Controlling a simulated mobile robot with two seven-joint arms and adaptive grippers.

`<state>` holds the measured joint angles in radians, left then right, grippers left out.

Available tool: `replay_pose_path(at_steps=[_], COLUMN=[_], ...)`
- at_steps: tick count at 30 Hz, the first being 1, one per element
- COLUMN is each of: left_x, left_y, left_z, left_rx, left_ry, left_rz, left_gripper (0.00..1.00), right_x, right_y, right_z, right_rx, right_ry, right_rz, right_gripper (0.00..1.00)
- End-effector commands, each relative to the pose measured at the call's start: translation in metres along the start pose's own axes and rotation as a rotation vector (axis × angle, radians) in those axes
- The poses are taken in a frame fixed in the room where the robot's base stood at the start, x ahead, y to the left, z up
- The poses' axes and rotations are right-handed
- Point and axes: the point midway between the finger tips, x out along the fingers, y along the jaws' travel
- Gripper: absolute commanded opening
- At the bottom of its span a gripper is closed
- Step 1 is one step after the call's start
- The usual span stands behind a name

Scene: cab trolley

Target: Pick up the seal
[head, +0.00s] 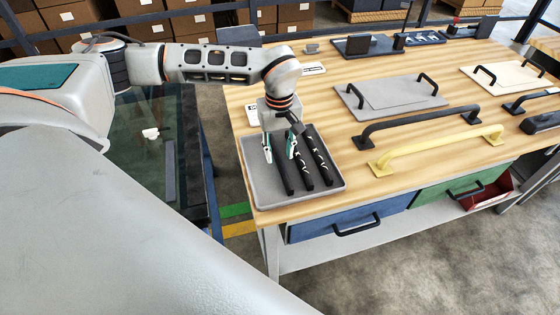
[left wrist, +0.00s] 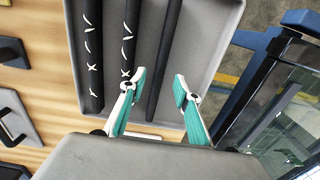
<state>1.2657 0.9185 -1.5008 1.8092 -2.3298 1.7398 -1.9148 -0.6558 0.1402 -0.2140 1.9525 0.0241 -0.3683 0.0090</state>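A grey tray (head: 258,185) sits at the near left corner of the wooden workbench. Several black strips that look like seals lie side by side in it. One plain black strip (head: 288,184) is at the left; two strips with white marks (head: 304,168) (head: 319,156) lie to its right. My left gripper (head: 279,150) is over the tray, fingers pointing down, open and empty. In the left wrist view, the plain strip (left wrist: 160,55) runs between the two teal fingers (left wrist: 158,88); whether they touch it I cannot tell. My right gripper is not in view.
Right of the tray are a black handle (head: 420,127), a yellow handle (head: 438,148) and a grey panel with handles (head: 390,97). Blue (head: 345,222) and green (head: 455,192) drawers are under the benchtop. A dark glass panel (head: 150,160) stands left of the bench.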

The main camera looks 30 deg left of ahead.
Motion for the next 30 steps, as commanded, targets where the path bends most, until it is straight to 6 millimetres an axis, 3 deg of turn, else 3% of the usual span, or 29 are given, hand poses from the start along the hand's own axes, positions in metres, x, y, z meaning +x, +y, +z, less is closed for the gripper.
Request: replay_pose_path(at_steps=[6, 14, 18, 30], left_x=[0.024, 0.026, 0.025, 0.023], left_y=[0.000, 0.001, 0.001, 0.001], left_z=[0.001, 0.001, 0.001, 0.000], left_rx=[0.000, 0.000, 0.000, 0.000], left_ry=[-0.001, 0.000, 0.000, 0.000], left_rz=[0.000, 0.002, 0.002, 0.002], left_gripper=[0.32, 0.32, 0.00, 0.00], right_x=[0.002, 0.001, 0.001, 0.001], right_y=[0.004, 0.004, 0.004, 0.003], right_z=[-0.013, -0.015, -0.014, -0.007], right_rx=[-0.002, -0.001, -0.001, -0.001], right_ry=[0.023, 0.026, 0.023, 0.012], right_rz=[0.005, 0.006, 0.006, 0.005], right_gripper=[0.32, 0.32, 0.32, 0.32])
